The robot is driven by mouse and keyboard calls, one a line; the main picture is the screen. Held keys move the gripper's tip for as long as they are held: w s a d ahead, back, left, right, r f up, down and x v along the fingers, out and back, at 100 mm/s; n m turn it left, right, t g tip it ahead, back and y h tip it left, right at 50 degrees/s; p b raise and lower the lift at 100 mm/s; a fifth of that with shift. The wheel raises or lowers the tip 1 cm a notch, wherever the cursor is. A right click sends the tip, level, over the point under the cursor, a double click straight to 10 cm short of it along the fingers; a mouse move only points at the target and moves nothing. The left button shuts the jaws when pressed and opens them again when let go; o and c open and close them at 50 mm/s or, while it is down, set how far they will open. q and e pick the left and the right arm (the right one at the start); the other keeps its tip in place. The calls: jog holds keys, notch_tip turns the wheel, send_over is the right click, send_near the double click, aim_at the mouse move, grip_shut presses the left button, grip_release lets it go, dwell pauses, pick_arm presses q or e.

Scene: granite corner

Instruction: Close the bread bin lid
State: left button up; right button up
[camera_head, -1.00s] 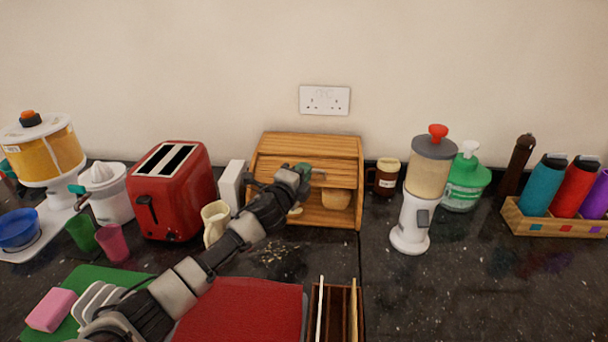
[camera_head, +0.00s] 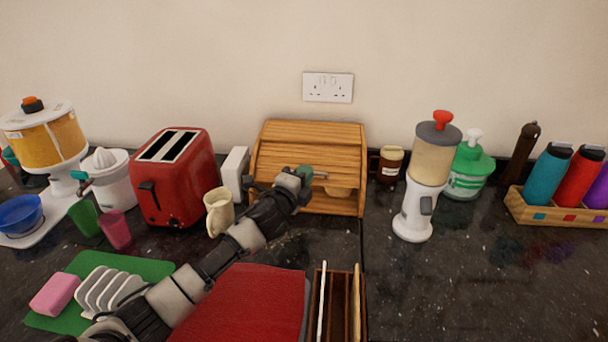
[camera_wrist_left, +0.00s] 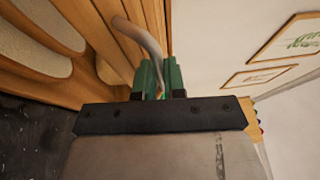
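The wooden bread bin (camera_head: 275,205) stands against the wall, right of the toaster. In the left wrist view the green fingertips (camera_wrist_left: 160,78) are close together on the curved grey handle (camera_wrist_left: 145,38), against the slats. My right gripper is not in view.
A red toaster (camera_head: 173,175), white box (camera_head: 234,174) and cream jug (camera_head: 219,212) stand left of the bin. A brown jar (camera_head: 390,164) and blender (camera_head: 420,190) stand right. A red board (camera_head: 250,305) and wooden divider box (camera_head: 338,310) lie in front.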

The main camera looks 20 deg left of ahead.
pick_arm(q)
jog(key=shift+o, duration=0.8)
jog(key=shift+w+a+f, duration=0.1)
jog(key=shift+w+f, duration=0.05)
jog(key=shift+f, duration=0.1)
jog(key=shift+r, duration=0.1)
jog(key=s+a+p, duration=0.1)
jog(key=s, duration=0.9)
jog(key=shift+s+f+p, duration=0.4)
